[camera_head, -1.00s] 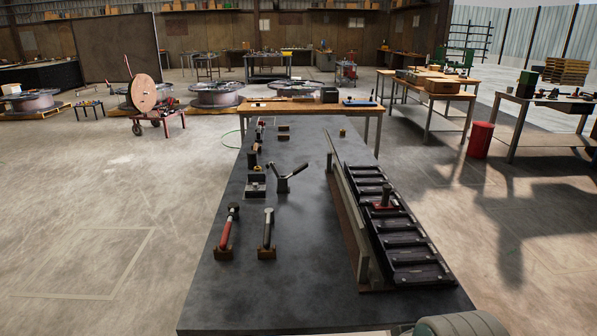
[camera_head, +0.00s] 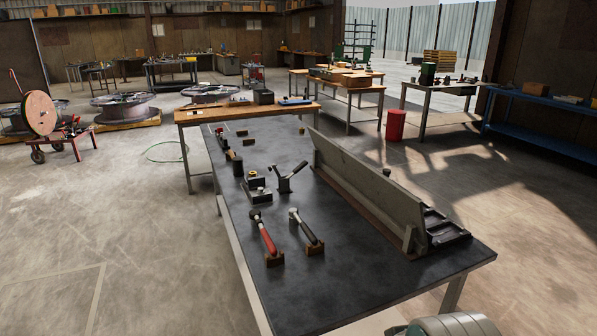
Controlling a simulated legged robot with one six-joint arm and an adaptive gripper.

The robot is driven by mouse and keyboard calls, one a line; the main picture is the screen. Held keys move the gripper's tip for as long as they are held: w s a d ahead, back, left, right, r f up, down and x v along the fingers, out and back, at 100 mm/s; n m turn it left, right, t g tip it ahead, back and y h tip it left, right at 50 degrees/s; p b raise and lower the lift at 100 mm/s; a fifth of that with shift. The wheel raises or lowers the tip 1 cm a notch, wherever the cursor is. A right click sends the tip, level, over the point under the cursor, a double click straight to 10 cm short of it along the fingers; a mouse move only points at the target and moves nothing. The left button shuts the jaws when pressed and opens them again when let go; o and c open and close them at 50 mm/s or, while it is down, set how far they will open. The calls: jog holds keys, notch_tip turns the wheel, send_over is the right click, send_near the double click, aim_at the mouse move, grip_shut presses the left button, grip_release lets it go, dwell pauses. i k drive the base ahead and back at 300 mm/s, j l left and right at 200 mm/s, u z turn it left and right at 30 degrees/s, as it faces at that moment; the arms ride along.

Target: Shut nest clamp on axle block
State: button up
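A lever clamp (camera_head: 286,182) with a raised dark handle stands on the dark workbench (camera_head: 340,285), near its middle. Its handle tilts up to the right, and the clamp looks open. A small dark block in a metal holder (camera_head: 257,189) sits just left of the clamp; this may be the axle block in its nest, but it is too small to tell. The clamp arm does not appear to rest on the block. My gripper is not in view. Only a rounded grey-green part of my own body shows at the bottom right.
A red-handled hammer (camera_head: 267,238) and a dark-handled hammer (camera_head: 306,231) rest on wooden stands at the near side. A long upright panel (camera_head: 365,190) runs along the bench's right side. A wooden table (camera_head: 232,115) stands beyond. Open floor lies to the left.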

aim_at(304, 163)
jog(key=j+z, duration=0.4)
jog(key=j, duration=0.8)
jog(key=j+z, duration=0.4)
jog(key=j, duration=0.8)
jog(key=i+j+z, duration=0.15)
jog(key=j, duration=0.3)
jog(key=i+j+z, duration=0.2)
jog(key=j, duration=0.3)
jog(key=j+z, duration=0.15)
jog(key=j, duration=0.35)
jog(key=i+j+z, duration=0.2)
jog(key=j, duration=0.35)
jog(key=i+j+z, duration=0.55)
jog(key=i+j, duration=0.35)
